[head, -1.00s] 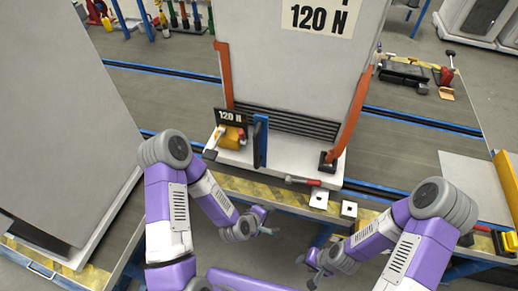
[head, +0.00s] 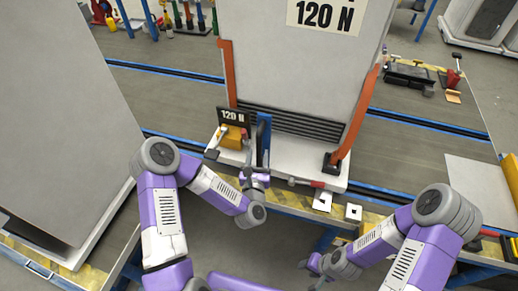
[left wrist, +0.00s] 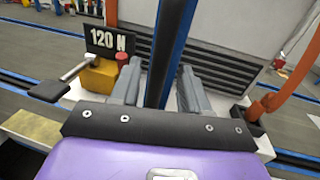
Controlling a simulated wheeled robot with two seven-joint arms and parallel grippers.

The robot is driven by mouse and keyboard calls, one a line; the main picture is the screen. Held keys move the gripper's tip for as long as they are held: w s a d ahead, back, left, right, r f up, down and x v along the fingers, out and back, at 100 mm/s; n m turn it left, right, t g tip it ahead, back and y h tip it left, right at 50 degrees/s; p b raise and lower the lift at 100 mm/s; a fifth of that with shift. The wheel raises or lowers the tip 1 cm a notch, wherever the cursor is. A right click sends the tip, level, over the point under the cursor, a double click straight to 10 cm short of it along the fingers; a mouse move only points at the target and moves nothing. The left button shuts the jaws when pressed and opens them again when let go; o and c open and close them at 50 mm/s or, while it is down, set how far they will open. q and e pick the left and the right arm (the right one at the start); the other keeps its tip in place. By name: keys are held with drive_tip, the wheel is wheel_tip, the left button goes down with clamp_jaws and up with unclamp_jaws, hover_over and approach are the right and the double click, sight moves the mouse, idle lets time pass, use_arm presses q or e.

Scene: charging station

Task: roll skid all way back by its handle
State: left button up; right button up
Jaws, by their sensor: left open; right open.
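The skid (head: 300,165) is a pale platform bearing a tall grey cabinet (head: 295,75) marked 120 N, with orange straps at its sides. Its upright blue handle (head: 265,135) stands at the front. My left gripper (head: 256,172) is at the handle, open. In the left wrist view the blue handle (left wrist: 172,50) runs between the two grey fingers of my left gripper (left wrist: 158,88), which stand apart on either side of it. My right gripper (head: 318,265) is open and low in front of the skid, away from it; its fingertips are small in view.
A yellow device (head: 232,137) with a lever and a 120 N sign (head: 234,117) sit left of the handle. A red-handled lever (head: 308,183) lies at the skid's front edge. Blue rails (head: 420,120) cross the floor. A large grey panel (head: 60,110) fills the left.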

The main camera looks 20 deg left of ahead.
sight(259, 151)
use_arm(q)
drive_tip(key=shift+w+a, duration=0.15)
drive_tip(key=shift+w, duration=0.8)
drive_tip(key=shift+w+a, duration=0.15)
drive_tip(key=shift+w, duration=0.8)
clamp_jaws()
